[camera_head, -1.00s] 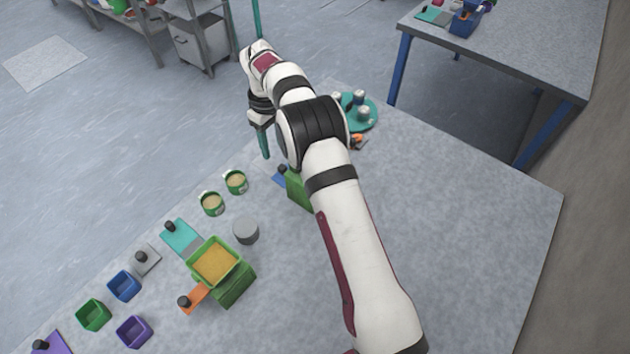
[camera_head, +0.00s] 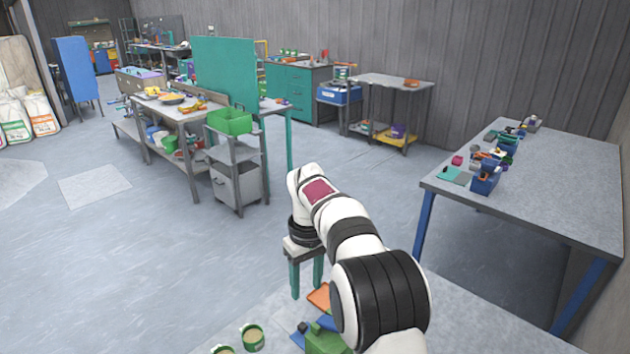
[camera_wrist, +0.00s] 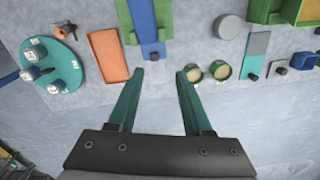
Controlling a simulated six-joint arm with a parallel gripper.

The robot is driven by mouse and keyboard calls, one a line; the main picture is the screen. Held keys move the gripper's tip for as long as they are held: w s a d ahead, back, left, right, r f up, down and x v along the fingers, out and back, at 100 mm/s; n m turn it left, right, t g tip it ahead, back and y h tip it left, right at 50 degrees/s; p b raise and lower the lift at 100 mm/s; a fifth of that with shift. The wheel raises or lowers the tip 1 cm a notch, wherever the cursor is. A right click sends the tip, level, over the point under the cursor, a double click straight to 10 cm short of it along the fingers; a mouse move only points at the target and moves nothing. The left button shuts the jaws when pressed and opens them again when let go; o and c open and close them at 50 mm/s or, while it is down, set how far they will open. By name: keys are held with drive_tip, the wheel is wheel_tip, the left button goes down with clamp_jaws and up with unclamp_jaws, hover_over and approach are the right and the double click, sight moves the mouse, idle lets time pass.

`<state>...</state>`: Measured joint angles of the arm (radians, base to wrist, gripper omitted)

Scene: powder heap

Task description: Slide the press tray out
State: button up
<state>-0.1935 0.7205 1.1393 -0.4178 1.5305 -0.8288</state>
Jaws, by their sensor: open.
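The press is a green block (camera_wrist: 143,15) at the top of the wrist view. A blue tray (camera_wrist: 152,28) runs along it, with a dark knob (camera_wrist: 153,51) at its near end. In the head view the green press (camera_head: 327,341) and blue tray (camera_head: 299,338) are at the bottom edge, partly cut off and partly behind my arm. My gripper (camera_wrist: 160,74) is open and empty, with its teal fingers wide apart. In the wrist view the knob lies just beyond the gap between the fingertips. My gripper (camera_head: 305,277) also shows in the head view.
Beside the press lie an orange plate (camera_wrist: 108,56) and a turquoise disc (camera_wrist: 45,66) with several small cups. On the other side are two green-rimmed cups (camera_wrist: 193,75), a grey round piece (camera_wrist: 230,27) and a teal slide (camera_wrist: 252,66). Open floor lies past the table edge.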

drive_tip(key=s+d+r+m, duration=0.2)
drive_tip(key=s, duration=0.5)
drive_tip(key=s+d+r+m, duration=0.2)
drive_tip(key=s+r+m, duration=0.1)
drive_tip(key=s, duration=0.5)
drive_tip(key=s+d+r+m+y, duration=0.1)
drive_tip(key=s+d+r+m, duration=0.1)
drive_tip(key=s, duration=0.5)
drive_tip(key=shift+s+r+m, duration=0.2)
drive_tip(key=shift+s+m, duration=0.05)
drive_tip(key=shift+m, duration=0.05)
drive_tip(key=shift+o, duration=0.4)
drive_tip(key=s+f+m, duration=0.4)
drive_tip(key=s, duration=0.8)
drive_tip(key=shift+s+d, duration=0.2)
drive_tip(key=shift+d, duration=0.2)
drive_tip(key=w+r+m, duration=0.1)
drive_tip(key=w+r, duration=0.3)
drive_tip(key=w, duration=0.9)
drive_tip(key=m+h, duration=0.1)
drive_tip(key=m, duration=0.2)
hover_over(303, 326)
wheel_tip(303, 326, down, 9)
wheel_tip(303, 326, down, 15)
drive_tip(key=shift+f, duration=0.2)
clamp_jaws()
